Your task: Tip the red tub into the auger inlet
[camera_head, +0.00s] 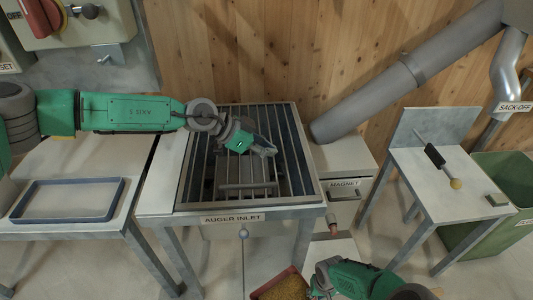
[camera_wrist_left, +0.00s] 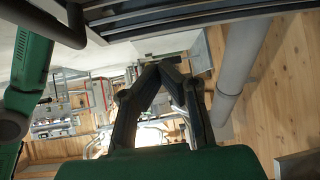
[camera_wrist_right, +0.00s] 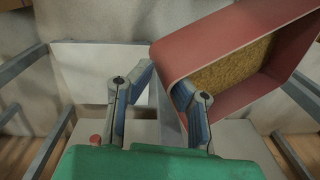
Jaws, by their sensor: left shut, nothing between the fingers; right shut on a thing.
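The auger inlet (camera_head: 250,208) is a square, dark-framed opening with metal bars, set in a pale table and labelled on its front edge. My left gripper (camera_head: 270,151) is over the barred opening, shut and empty; its closed fingers also show in the left wrist view (camera_wrist_left: 168,72). The red tub (camera_head: 288,284), holding yellow-brown grainy feed, is at the bottom of the head view, in front of the inlet table and partly cut off. My right gripper (camera_wrist_right: 160,90) is shut on the tub's side; the tub (camera_wrist_right: 205,45) looks tilted in the right wrist view.
A blue-rimmed tray (camera_head: 65,200) lies on the left table. A magnet box (camera_head: 348,185) stands right of the inlet, below a thick grey pipe (camera_head: 375,95). A small table (camera_head: 440,180) and a green bin (camera_head: 500,210) are at the right.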

